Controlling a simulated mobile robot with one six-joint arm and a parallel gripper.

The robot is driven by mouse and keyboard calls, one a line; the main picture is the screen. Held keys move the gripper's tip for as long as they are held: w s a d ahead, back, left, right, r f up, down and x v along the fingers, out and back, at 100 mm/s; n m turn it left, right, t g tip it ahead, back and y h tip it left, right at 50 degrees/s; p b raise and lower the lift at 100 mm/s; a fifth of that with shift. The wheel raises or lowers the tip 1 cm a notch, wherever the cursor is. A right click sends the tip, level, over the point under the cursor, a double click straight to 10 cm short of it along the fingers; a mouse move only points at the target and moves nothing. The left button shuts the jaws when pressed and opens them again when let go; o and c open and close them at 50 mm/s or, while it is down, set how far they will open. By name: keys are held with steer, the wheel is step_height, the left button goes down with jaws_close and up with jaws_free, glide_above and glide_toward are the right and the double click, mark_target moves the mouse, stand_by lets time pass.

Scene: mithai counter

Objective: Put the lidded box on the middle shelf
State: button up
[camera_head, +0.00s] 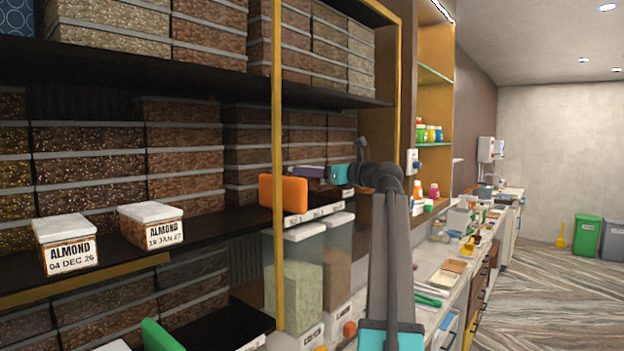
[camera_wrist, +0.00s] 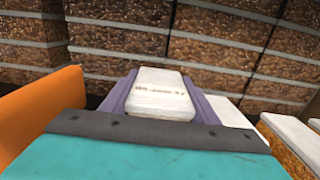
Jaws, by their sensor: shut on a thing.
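My gripper (camera_head: 312,172), with purple fingers, reaches over the middle shelf (camera_head: 212,228) just right of the yellow post. In the wrist view its fingers (camera_wrist: 163,92) are closed on the two sides of a lidded box (camera_wrist: 162,100). The box's white lid shows, with small writing too blurred to read. The box's lower part is hidden, and in the head view the box cannot be made out. I cannot tell whether it touches the shelf.
An orange panel (camera_head: 283,193) stands close left of my gripper; it also shows in the wrist view (camera_wrist: 42,112). White-lidded boxes (camera_wrist: 292,135) stand to the right there. Two almond boxes, dated 04 DEC 26 (camera_head: 66,245) and 19 JAN 27 (camera_head: 151,226), sit farther left. Stacked brown boxes (camera_head: 184,150) fill the back.

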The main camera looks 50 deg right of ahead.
mark_target(311, 182)
steer(key=shift+f, duration=0.15)
steer(key=shift+f+p, duration=1)
steer(key=shift+f, duration=0.6)
steer(key=shift+f, duration=0.1)
steer(key=o, duration=1.2)
